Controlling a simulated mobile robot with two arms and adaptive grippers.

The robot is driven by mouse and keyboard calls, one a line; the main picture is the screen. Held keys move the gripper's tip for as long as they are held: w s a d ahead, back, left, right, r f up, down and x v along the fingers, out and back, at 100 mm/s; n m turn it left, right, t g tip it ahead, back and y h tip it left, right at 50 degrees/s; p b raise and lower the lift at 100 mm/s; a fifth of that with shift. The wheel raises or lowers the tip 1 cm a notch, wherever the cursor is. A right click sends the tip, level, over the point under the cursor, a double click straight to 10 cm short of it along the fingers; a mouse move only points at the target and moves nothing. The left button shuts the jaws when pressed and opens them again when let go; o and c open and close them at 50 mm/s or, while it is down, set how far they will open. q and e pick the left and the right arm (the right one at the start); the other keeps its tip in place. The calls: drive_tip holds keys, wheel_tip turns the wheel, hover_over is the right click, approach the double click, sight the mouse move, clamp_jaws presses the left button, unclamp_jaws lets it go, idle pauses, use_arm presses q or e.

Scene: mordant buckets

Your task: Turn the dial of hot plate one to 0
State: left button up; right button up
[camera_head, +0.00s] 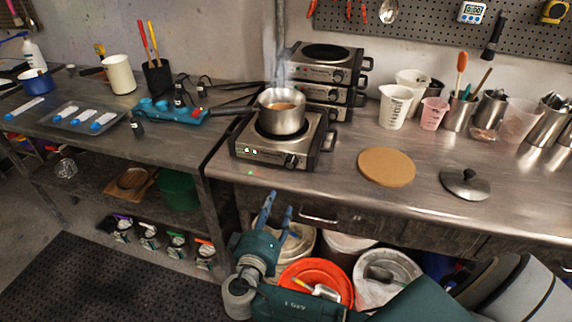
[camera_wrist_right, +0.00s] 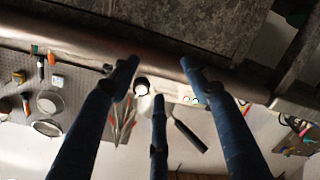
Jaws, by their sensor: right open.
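A hot plate (camera_head: 262,150) with a steel front stands near the bench's front edge; no number is readable. Its black dial (camera_head: 291,160) is at the right of the front face; the dial's setting is too small to read. Small green lights show at the left of that face. A steel saucepan (camera_head: 283,118) with brownish liquid sits on top, with steam above. My right gripper (camera_head: 276,208) is open and empty, below and in front of the hot plate, apart from the dial. In the right wrist view its spread fingers (camera_wrist_right: 160,78) frame a dark round dial (camera_wrist_right: 142,88). My left gripper is out of view.
More hot plates (camera_head: 318,74) are stacked behind. A round cork-coloured mat (camera_head: 386,167) and a lid (camera_head: 465,184) lie to the right. The saucepan's black handle points left. A drawer handle (camera_head: 319,219) and buckets (camera_head: 316,279) are below the bench.

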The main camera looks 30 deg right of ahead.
sight(289, 165)
wheel_tip(289, 165, up, 7)
drive_tip(key=m+h, duration=0.2)
drive_tip(key=p+x, duration=0.1)
drive_tip(key=x, duration=0.3)
drive_tip(key=p+x, duration=0.1)
drive_tip(key=x, duration=0.3)
drive_tip(key=shift+s+d+p, duration=0.1)
drive_tip(key=shift+d+p, duration=0.2)
drive_tip(key=shift+d, duration=0.2)
drive_tip(key=shift+w+d+f+y, duration=0.2)
drive_tip(key=shift+w+d+y, duration=0.1)
drive_tip(key=shift+w+d, duration=0.25)
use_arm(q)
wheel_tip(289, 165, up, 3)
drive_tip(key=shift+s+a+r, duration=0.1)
use_arm(e)
drive_tip(key=shift+c, duration=0.5)
drive_tip(key=c, duration=1)
